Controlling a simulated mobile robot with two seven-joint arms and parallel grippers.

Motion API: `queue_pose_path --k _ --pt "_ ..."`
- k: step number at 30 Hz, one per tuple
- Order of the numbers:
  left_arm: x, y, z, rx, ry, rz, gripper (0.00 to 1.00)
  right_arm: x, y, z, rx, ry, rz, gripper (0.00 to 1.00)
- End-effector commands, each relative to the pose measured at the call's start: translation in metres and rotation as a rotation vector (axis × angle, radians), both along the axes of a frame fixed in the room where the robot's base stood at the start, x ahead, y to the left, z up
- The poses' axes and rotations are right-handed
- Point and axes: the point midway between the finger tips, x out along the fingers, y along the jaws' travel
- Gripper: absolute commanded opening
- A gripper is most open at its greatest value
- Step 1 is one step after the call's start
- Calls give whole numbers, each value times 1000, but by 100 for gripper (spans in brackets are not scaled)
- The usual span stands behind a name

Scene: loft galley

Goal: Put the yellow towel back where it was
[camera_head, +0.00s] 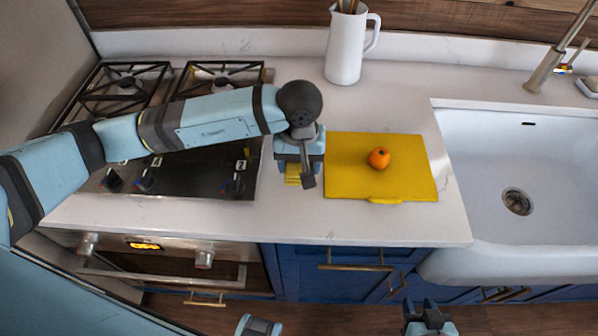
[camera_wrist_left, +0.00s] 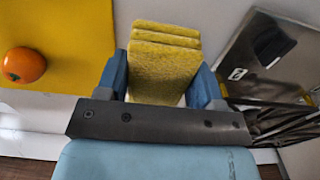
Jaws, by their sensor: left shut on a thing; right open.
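The yellow towel (camera_wrist_left: 163,72) is a small folded stack of layers, held between the two blue fingers of my left gripper (camera_wrist_left: 159,80) in the left wrist view. In the head view only a small part of the towel (camera_head: 292,175) shows beneath my left gripper (camera_head: 298,168), which hides the rest. The gripper points down over the white counter, between the stove and a yellow board (camera_head: 345,183). I cannot tell whether the towel touches the counter. My right gripper (camera_head: 426,312) is open and empty at the bottom of the head view, in front of the blue cabinets.
An orange (camera_head: 379,158) sits on the yellow board. The black stove (camera_head: 205,180) lies left of the gripper, under my left arm. A white pitcher (camera_head: 345,48) with utensils stands at the back. The white sink (camera_head: 480,150) is at right. Bare counter (camera_head: 320,222) runs along the front.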

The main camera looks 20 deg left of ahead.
Motion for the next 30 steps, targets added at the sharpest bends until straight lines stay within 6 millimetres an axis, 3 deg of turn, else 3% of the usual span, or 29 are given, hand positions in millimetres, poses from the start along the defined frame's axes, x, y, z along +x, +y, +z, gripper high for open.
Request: queue_pose_path --k 5,12,24,25,27,28,30 --pt "-1 0 -12 0 1 1 42 0 1 3 1 -2 1 40" --pt "-1 0 -45 -1 2 1 42 1 0 9 2 -6 -1 40" --pt "0 0 -52 0 -1 0 42 1 -1 2 1 -4 -4 40" --pt "0 0 -51 0 -1 0 64 1 -1 2 1 -4 -4 40" --pt "0 0 -50 0 -1 0 80 1 -1 2 0 0 -4 40" --pt "0 0 -50 0 -1 0 87 0 -1 1 0 1 -4 40" --pt "0 0 -50 0 -1 0 87 0 -1 1 0 1 -4 40"
